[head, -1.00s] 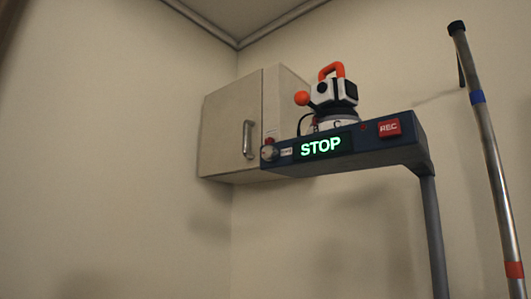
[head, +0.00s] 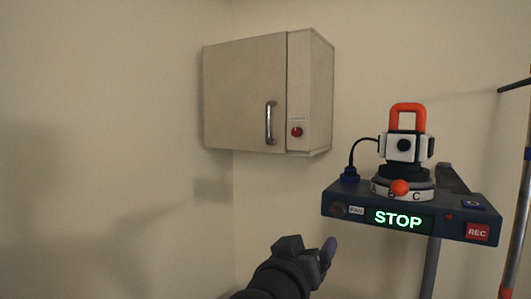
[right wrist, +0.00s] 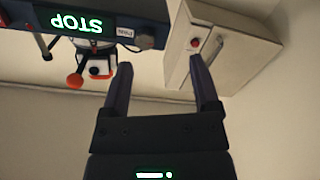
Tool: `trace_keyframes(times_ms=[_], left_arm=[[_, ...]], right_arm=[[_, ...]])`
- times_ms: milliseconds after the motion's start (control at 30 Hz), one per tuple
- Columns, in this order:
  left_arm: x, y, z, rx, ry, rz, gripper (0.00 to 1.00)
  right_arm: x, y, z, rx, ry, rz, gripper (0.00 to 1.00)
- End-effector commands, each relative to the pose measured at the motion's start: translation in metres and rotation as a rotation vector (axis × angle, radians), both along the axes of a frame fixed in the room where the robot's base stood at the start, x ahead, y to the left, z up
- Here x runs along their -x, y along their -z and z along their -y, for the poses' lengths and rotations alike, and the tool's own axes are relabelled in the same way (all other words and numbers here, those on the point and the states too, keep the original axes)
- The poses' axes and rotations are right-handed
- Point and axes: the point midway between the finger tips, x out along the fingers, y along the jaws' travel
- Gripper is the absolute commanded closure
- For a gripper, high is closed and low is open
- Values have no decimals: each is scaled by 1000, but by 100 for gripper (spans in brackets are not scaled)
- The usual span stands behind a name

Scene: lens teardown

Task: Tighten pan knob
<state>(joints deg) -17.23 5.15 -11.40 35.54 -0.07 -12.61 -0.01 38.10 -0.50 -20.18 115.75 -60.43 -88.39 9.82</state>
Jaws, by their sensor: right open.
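The pan knob (head: 338,209) is a small round knob at the left end of a dark blue box's front (head: 362,220), beside a "PAN" label. It looks dark and is hard to make out; in the right wrist view the knob (right wrist: 145,42) shows at the box's end, upside down. My right gripper (head: 328,250) is below and slightly left of the knob in the head view, apart from it. In the right wrist view my right gripper (right wrist: 160,65) has its two purple fingers spread, with nothing between them. My left gripper is not in view.
A white camera head (head: 404,147) with an orange handle and orange ball sits on the box. The box has a green "STOP" display (head: 398,219) and a red REC button (head: 477,232). A wall cabinet (head: 245,95) hangs behind left. A pole (head: 518,225) stands at right.

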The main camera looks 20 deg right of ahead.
Motion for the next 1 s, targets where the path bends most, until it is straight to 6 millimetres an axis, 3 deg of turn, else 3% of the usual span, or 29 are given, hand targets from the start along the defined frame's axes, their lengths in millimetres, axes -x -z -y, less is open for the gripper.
trace_keyframes(times_ms=[33,100,167,500,867,900,1000], left_arm=[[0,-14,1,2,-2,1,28],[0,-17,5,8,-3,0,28],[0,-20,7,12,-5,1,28],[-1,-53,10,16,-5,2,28],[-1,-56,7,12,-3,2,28],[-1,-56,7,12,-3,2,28],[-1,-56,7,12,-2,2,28]], right_arm=[[9,-27,2,-21,23,45,21],[16,-38,6,-40,45,81,21],[14,-39,12,-44,52,87,21],[-36,-38,69,-41,51,80,21],[-46,-33,81,-45,47,83,21],[-46,-33,81,-45,47,83,24],[-46,-33,80,-44,47,82,45]])
